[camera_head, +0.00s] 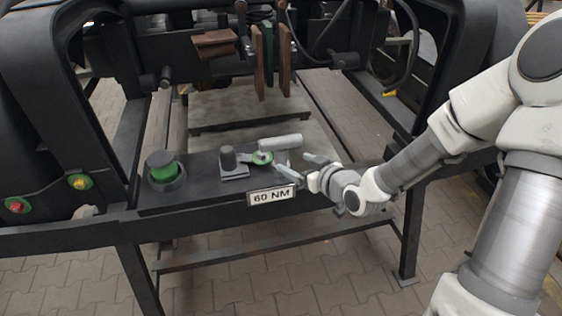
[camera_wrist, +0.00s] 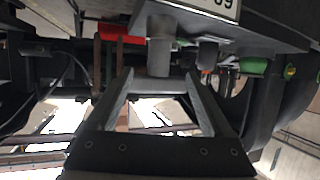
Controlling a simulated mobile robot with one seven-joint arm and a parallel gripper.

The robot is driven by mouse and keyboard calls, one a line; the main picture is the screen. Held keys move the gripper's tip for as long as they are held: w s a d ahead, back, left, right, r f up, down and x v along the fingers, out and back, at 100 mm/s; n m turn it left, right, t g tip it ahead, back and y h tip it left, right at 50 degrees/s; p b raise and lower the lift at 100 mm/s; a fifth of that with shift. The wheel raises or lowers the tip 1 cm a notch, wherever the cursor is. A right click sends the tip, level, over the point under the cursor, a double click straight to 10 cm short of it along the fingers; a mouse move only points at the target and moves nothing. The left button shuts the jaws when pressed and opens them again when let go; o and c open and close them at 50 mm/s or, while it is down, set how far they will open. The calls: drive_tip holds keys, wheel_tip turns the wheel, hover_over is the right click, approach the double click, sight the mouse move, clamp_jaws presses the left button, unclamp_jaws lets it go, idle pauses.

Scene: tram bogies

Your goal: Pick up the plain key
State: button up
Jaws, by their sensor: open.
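A light grey cylindrical bar (camera_head: 280,142), perhaps part of the plain key, sits at the right end of the dark shelf, beside a green ring (camera_head: 262,158). I cannot tell for sure which piece is the key. In the wrist view a plain grey T-shaped piece shows, with a stem (camera_wrist: 161,52) and a crossbar lying between my fingertips. My gripper (camera_head: 301,166) is open at the shelf's right end, and it also shows in the wrist view (camera_wrist: 160,76) with its fingers apart on either side of the crossbar. Contact cannot be told.
The dark shelf (camera_head: 205,192) bears a green-banded round knob (camera_head: 162,170) and a dark block with a post (camera_head: 230,160). A "60 NM" plate (camera_head: 271,196) is on its front edge. Bogie frame beams stand left and right. Brown blocks (camera_head: 270,62) hang behind. Paved floor lies below.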

sight(285, 157)
drive_tip(key=b+x, duration=0.1)
drive_tip(key=x, duration=0.8)
clamp_jaws()
idle(0.4)
drive_tip(key=shift+w+r, duration=0.1)
